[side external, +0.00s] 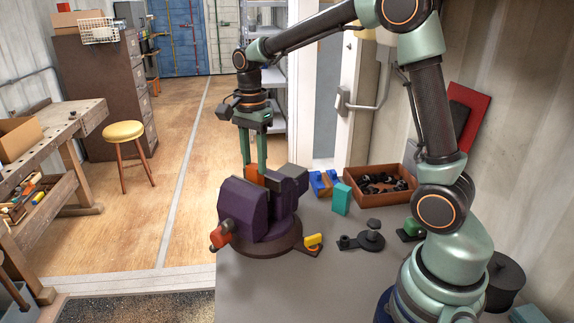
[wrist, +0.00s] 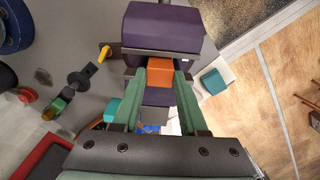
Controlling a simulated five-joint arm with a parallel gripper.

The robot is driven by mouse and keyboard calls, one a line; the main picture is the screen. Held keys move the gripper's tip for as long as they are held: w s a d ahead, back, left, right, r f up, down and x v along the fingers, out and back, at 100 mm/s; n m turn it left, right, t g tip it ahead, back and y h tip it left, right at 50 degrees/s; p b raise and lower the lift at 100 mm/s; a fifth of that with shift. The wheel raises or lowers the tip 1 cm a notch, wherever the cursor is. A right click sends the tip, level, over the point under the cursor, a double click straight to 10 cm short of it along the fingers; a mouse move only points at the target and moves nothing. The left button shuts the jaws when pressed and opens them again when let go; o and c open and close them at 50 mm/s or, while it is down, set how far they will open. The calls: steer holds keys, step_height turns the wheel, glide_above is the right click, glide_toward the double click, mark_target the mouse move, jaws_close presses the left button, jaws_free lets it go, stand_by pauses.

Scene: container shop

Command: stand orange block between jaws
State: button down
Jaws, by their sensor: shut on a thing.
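The orange block (side external: 256,175) is at the top of the purple bench vise (side external: 246,208), in the gap between its jaws. It also shows in the wrist view (wrist: 159,73). My gripper (side external: 255,166) points down over the vise, and its two green fingers are shut on the block from either side. The lower part of the block is hidden by the vise body in the side view. I cannot tell whether the block touches the vise jaws or its bed. The vise has a red-ended handle (side external: 221,236) at its front and stands on a round brown base (side external: 268,245).
On the grey bench (side external: 310,285) stand a teal block (side external: 341,198), a blue and orange piece (side external: 323,183) and a brown box of dark parts (side external: 378,187). A yellow-handled clamp (side external: 313,240) lies beside the vise base. The front of the bench is clear.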

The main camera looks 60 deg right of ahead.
steer(key=shift+f, duration=0.6)
stand_by(0.3)
steer(key=shift+c, duration=1.8)
jaws_free()
steer(key=shift+r, duration=3)
